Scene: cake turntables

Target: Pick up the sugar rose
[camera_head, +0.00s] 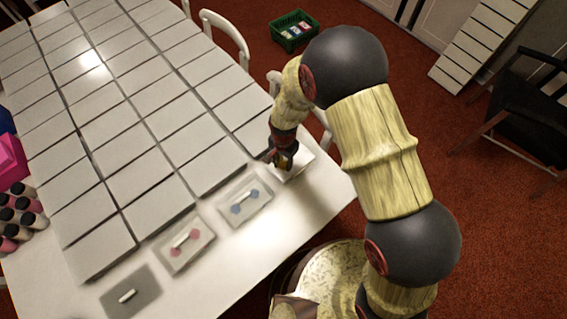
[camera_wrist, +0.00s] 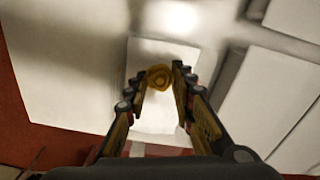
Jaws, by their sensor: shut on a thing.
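The sugar rose (camera_wrist: 159,77) is a small yellow swirl between my fingertips in the wrist view. My gripper (camera_wrist: 161,82) is shut on it, with one dark finger on each side. Below the rose lies a pale square board (camera_wrist: 155,118) on the white table. In the head view my gripper (camera_head: 283,163) points down over this board (camera_head: 297,168) near the table's right edge. The rose is mostly hidden by the fingers there. I cannot tell how far it is above the board.
Two pale trays, one with blue pieces (camera_head: 240,212) and one with pink pieces (camera_head: 174,258), and a grey mat (camera_head: 112,301) lie to the left. Many flat grey slabs (camera_head: 130,130) cover the table (camera_head: 262,262). White chairs (camera_head: 228,30) stand beyond its far side.

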